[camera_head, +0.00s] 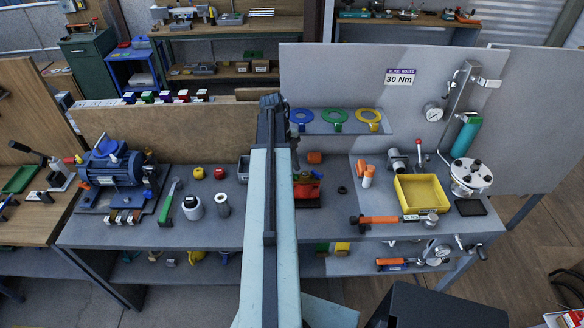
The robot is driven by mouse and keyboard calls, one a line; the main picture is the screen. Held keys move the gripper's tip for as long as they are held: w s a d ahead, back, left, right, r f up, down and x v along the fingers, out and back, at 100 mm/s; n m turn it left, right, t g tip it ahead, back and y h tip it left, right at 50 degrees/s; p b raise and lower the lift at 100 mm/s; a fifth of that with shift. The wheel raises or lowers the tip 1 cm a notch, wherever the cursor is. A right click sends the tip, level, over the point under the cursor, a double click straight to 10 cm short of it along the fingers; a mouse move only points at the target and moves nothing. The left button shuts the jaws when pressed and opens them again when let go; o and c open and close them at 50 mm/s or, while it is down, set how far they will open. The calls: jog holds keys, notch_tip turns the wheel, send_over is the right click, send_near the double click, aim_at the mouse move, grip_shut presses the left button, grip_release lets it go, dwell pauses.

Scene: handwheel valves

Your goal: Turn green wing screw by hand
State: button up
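I cannot pick out a green wing screw for certain. A small red, green and dark assembly (307,190) stands on the grey workbench (265,228) just right of my arm, and my arm partly covers it. My arm runs up the middle of the view, and a narrow dark part of it hangs down on its right side near the shelf. The fingers of my gripper do not show clearly, so I cannot tell whether they are open or shut or what they touch.
A blue motor (112,165) and a green-handled hammer (170,203) lie left. Blue, green and yellow rings (369,116) lie on a shelf. A yellow bin (420,192), an orange-handled torque wrench (385,220) and a white flanged part (470,177) stand right. Bare bench shows between.

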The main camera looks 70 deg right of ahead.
notch_tip(320, 180, up, 6)
jog(key=p, duration=0.5)
jog(key=shift+f, duration=0.2)
jog(key=shift+r, duration=0.15)
jog(key=p+v, duration=0.7)
jog(key=shift+r, duration=0.25)
jog(key=shift+w, duration=0.15)
